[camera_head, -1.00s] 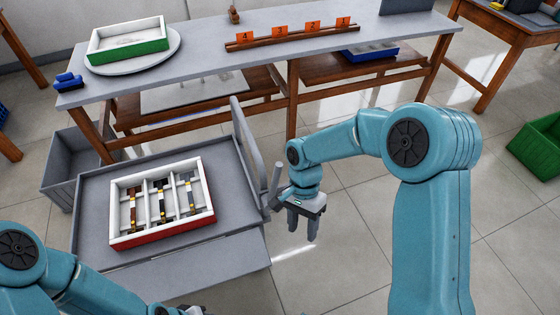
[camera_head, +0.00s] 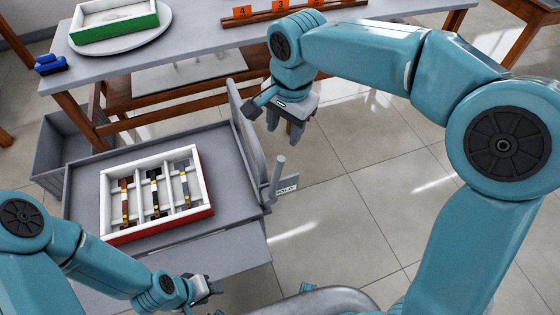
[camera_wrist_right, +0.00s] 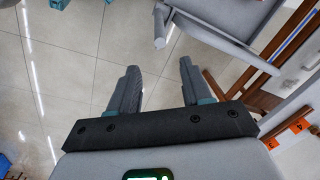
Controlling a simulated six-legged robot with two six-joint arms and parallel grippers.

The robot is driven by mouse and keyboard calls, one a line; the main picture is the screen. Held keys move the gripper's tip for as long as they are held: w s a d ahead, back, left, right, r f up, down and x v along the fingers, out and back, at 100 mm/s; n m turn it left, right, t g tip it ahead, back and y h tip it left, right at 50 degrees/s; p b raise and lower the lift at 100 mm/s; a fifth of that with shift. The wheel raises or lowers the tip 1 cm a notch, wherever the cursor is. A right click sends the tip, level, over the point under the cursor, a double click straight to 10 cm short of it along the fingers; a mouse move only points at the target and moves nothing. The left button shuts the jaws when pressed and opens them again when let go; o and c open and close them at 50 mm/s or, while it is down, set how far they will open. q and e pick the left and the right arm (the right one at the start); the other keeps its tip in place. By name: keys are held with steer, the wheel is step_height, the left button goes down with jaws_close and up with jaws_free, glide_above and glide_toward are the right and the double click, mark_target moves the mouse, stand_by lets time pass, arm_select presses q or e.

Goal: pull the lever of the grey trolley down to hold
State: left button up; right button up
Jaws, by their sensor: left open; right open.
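The grey trolley (camera_head: 225,250) stands at left centre in the head view. Its lever (camera_head: 277,174), a short grey rod, stands up, slightly tilted, at the trolley's right side beside a plate marked HOLD (camera_head: 287,187). In the right wrist view the lever (camera_wrist_right: 159,30) shows beyond the fingers. My right gripper (camera_head: 285,127) is open and empty, above and beyond the lever and apart from it; its fingers (camera_wrist_right: 158,68) show in the wrist view. My left gripper (camera_head: 214,287) is open, near the trolley's front edge, small in the picture.
The trolley's upright grey rail (camera_head: 246,130) stands near my right gripper. A workbench (camera_head: 200,62) with a green-sided tray (camera_head: 118,27) stands behind. The floor right of the trolley is clear.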

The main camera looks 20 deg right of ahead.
mark_target(279, 164)
steer(key=f, duration=1)
steer(key=w+f+b, duration=0.1)
steer(key=f, duration=0.4)
steer(key=shift+w+a, duration=0.1)
steer(key=shift+a, duration=0.25)
jaws_close()
